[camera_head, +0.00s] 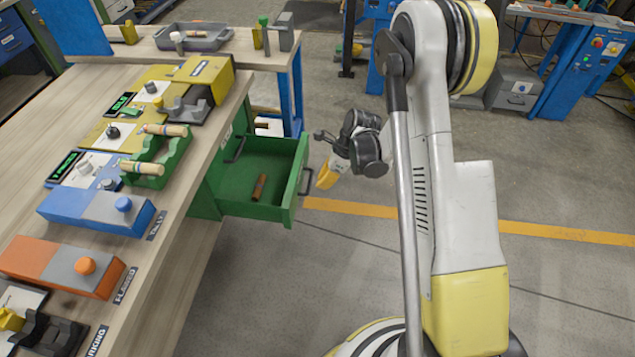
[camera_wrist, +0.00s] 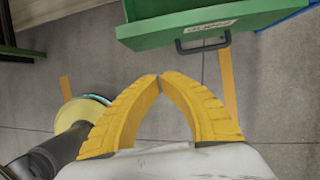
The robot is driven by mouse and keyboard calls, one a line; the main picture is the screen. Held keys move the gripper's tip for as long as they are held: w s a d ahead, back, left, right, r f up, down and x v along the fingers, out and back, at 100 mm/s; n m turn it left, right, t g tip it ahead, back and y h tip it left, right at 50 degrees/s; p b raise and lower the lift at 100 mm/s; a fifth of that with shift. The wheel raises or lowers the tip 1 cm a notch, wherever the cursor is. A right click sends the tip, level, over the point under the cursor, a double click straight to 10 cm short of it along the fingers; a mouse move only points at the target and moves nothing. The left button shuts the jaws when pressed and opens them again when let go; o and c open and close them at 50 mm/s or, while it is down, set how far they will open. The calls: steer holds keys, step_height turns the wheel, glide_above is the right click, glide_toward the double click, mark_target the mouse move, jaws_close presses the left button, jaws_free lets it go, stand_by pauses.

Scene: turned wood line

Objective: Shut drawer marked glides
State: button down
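A green drawer (camera_head: 291,190) stands pulled out from the cabinet under the workbench. A brown wooden turned piece (camera_head: 259,187) lies inside it. In the wrist view the drawer front (camera_wrist: 160,37) shows at the top, with a dark handle (camera_wrist: 203,44) and a pale label (camera_wrist: 211,25) that reads upside down and is hard to make out. My gripper (camera_head: 325,180) is in front of the drawer front, to its right in the head view and apart from it. In the wrist view my gripper's yellow fingers (camera_wrist: 159,78) meet at the tips with nothing between them.
The wooden workbench (camera_head: 190,165) carries several coloured stations and a green rack (camera_head: 157,160) with turned pieces. A blue-framed table (camera_head: 285,60) stands behind the drawer. The floor (camera_head: 560,200) right of my arm is clear, with a yellow line across it.

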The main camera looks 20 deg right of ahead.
steer(key=w+a+f+b, duration=0.3)
steer(key=a+f+b, duration=0.1)
steer(key=a+f, duration=0.2)
steer(key=shift+f, duration=0.45)
steer(key=shift+w+a, duration=0.1)
steer(key=w+a, duration=0.4)
steer(key=a, duration=0.4)
steer(key=w+a, duration=0.5)
steer(key=a, duration=0.4)
steer(key=shift+a, duration=0.3)
steer(key=shift+d, duration=0.1)
